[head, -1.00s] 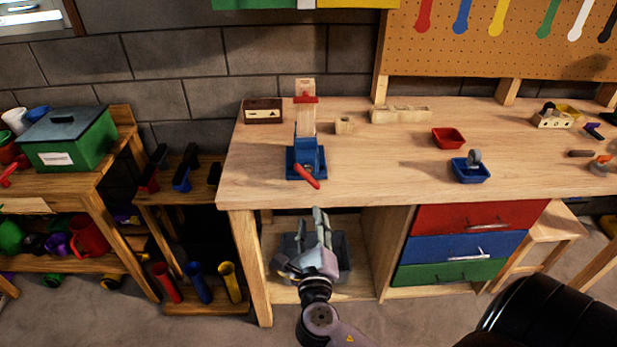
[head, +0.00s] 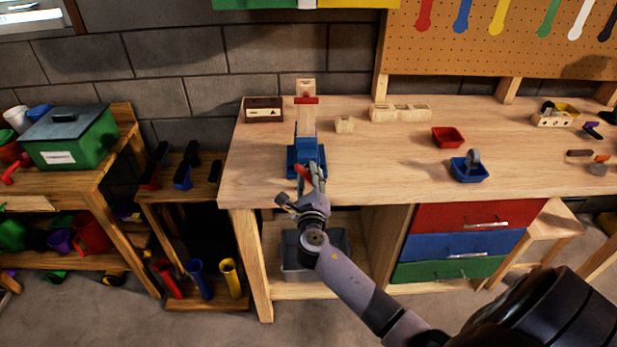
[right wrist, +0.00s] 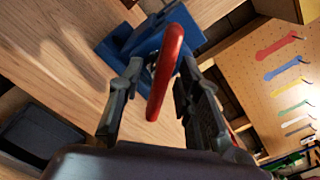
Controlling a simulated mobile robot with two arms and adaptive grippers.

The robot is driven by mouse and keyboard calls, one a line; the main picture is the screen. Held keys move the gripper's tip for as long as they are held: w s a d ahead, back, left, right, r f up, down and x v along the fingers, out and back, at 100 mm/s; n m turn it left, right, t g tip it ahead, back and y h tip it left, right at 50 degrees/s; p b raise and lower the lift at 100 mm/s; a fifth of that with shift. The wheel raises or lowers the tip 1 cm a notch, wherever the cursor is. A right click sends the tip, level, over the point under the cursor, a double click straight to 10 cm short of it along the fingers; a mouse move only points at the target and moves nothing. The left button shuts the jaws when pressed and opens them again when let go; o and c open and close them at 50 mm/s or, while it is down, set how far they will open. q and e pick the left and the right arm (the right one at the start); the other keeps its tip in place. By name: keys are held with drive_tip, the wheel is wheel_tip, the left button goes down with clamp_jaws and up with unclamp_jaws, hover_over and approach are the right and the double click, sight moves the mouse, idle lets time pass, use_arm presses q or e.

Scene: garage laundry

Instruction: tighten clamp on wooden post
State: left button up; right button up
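A blue clamp (head: 306,155) stands near the front left edge of the wooden workbench. A pale wooden post (head: 307,122) rises upright from behind it, with a red piece (head: 306,100) across its upper part. The clamp's red handle (head: 303,172) sticks out toward me. In the right wrist view the red handle (right wrist: 167,62) stands between the two fingers of my right gripper (right wrist: 160,78). The fingers are apart, with gaps visible beside the handle. The right gripper (head: 315,178) partly covers the handle in the head view. My left gripper does not show.
On the workbench (head: 370,165) are a brown box (head: 263,109), a small wooden block (head: 345,124), a red tray (head: 447,137) and a blue tray (head: 469,172). A grey bin (head: 292,263) sits on the shelf below. The bench front left of the blue tray is clear.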

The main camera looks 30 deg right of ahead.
drive_tip(key=shift+c, duration=0.6)
clamp_jaws()
drive_tip(key=shift+m, duration=0.4)
drive_tip(key=m, duration=0.2)
drive_tip(key=shift+a+f+m, duration=0.1)
drive_tip(key=shift+m, duration=0.3)
drive_tip(key=m+b, duration=0.1)
drive_tip(key=m, duration=0.1)
drive_tip(key=shift+w+f+m, duration=0.1)
drive_tip(key=shift+m, duration=0.3)
drive_tip(key=m, duration=0.2)
drive_tip(key=m+b, duration=0.1)
drive_tip(key=m, duration=0.1)
drive_tip(key=shift+w+a+f, duration=0.1)
drive_tip(key=shift+f, duration=0.1)
drive_tip(key=shift+r+m+b, duration=0.1)
drive_tip(key=shift+m+b, duration=0.6)
drive_tip(key=shift+m, duration=1)
